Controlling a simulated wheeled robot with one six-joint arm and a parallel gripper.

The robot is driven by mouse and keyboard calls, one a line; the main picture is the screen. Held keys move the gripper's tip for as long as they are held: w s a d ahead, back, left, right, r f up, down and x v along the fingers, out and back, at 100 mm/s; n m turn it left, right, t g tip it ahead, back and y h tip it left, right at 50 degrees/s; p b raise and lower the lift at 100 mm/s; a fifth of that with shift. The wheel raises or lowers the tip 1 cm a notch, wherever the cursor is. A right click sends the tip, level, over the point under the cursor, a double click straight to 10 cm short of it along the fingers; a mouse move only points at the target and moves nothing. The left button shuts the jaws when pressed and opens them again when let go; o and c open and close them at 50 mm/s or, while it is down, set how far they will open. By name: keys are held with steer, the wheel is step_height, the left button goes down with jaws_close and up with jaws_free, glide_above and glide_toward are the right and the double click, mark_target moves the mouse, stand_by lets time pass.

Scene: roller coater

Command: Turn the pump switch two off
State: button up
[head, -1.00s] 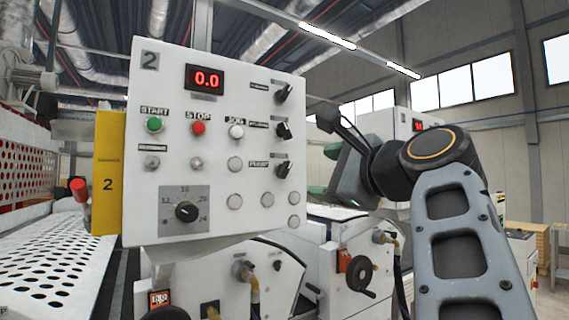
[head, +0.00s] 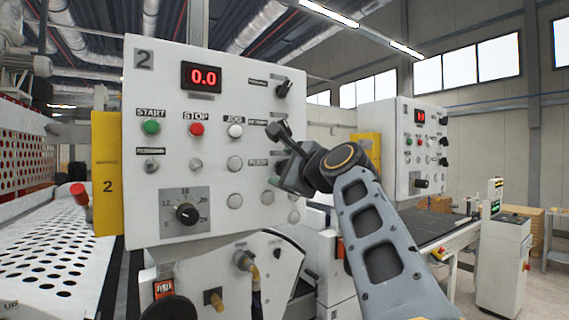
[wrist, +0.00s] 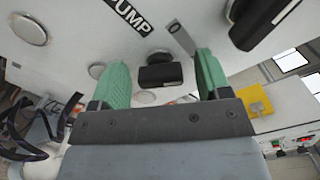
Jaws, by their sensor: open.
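The white control panel marked 2 (head: 143,60) fills the middle of the head view.
Another black switch (wrist: 265,22) is close by at the upper right in the wrist view. START (head: 151,127), STOP (head: 197,129) and JOG (head: 235,131) buttons and a round dial (head: 186,213) are on the same panel. A second panel (head: 388,150) stands behind at right.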

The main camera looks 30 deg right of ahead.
steer(key=shift+w, duration=0.2)
steer(key=shift+c, duration=0.3)
steer(key=c, duration=0.9)
steer(key=shift+o, duration=0.2)
steer(key=n+b, duration=0.2)
steer(key=n, duration=0.4)
steer(key=shift+f+b, duration=0.2)
steer(key=shift+b, duration=0.1)
steer(key=n+b, duration=0.1)
steer(key=n, duration=0.4)
steer(key=shift+n+b, duration=0.4)
steer(key=shift+n, duration=0.3)
